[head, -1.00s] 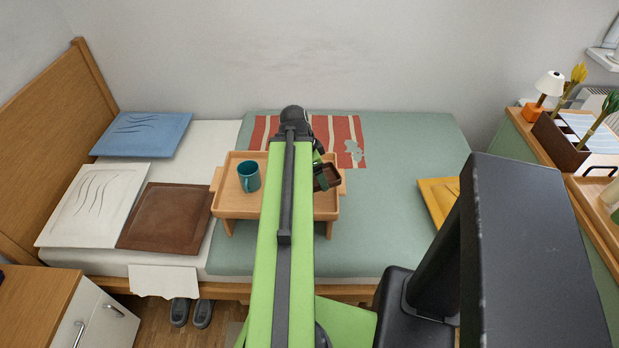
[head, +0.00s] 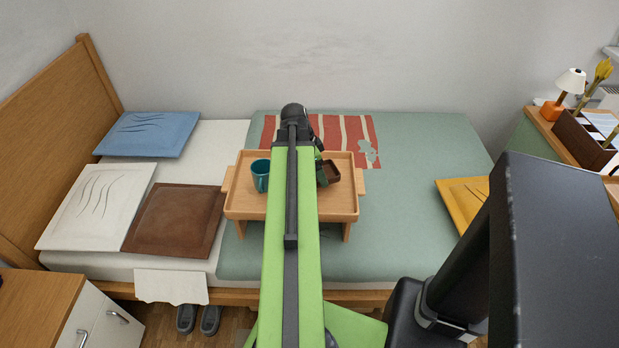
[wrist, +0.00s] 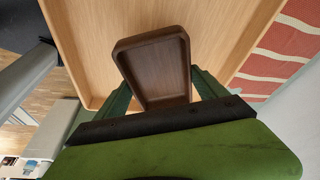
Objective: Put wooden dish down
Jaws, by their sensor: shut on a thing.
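The wooden dish (wrist: 158,68) is a small dark brown rectangular dish with a raised rim. In the wrist view it sits between the green fingers of my gripper (wrist: 160,98), which is shut on it. The pale wooden bed tray (wrist: 95,75) lies behind the dish in that view; I cannot tell whether they touch. In the head view the dish (head: 331,172) shows at the right of my arm, over the bed tray (head: 338,206). My arm hides part of the tray and most of the gripper.
A teal mug (head: 261,175) stands on the tray's left part, partly hidden by my arm. The tray stands on the bed's green cover (head: 420,165), near a striped red cloth (head: 345,135). A brown cushion (head: 175,222) lies left, a yellow one (head: 462,200) right.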

